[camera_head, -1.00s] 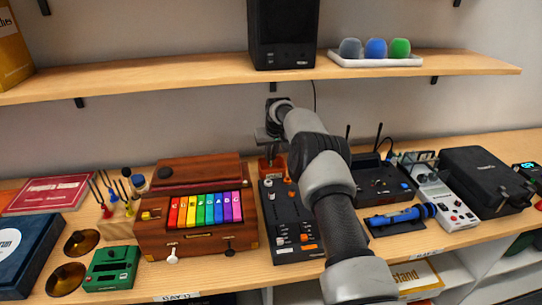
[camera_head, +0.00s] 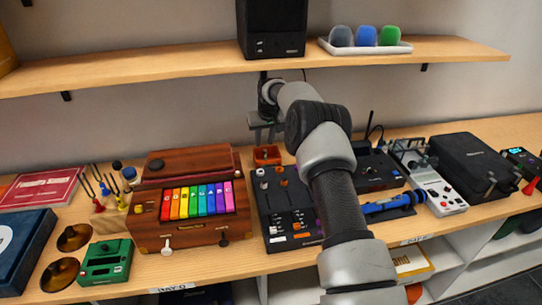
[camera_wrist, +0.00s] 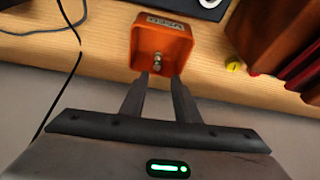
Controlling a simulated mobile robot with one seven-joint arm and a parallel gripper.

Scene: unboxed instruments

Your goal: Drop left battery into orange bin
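The small orange bin (camera_head: 266,155) stands on the lower shelf at the back, behind the black mixer panel. The wrist view shows it close up (camera_wrist: 178,42), with a dark label on its far side. A small metallic, battery-like piece (camera_wrist: 157,64) shows inside the bin; I cannot tell if it is one battery or more. My gripper (camera_wrist: 160,80) is open, its fingertips apart with nothing clearly held between them. It hangs above the bin, and in the head view (camera_head: 265,128) my arm comes over from the front right. No other battery can be made out.
The black mixer panel (camera_head: 287,208) and a wooden box with rainbow keys (camera_head: 190,208) stand in front of the bin. A black speaker (camera_head: 271,28) sits on the upper shelf (camera_head: 150,67) above. A black cable (camera_wrist: 70,40) runs beside the bin in the wrist view.

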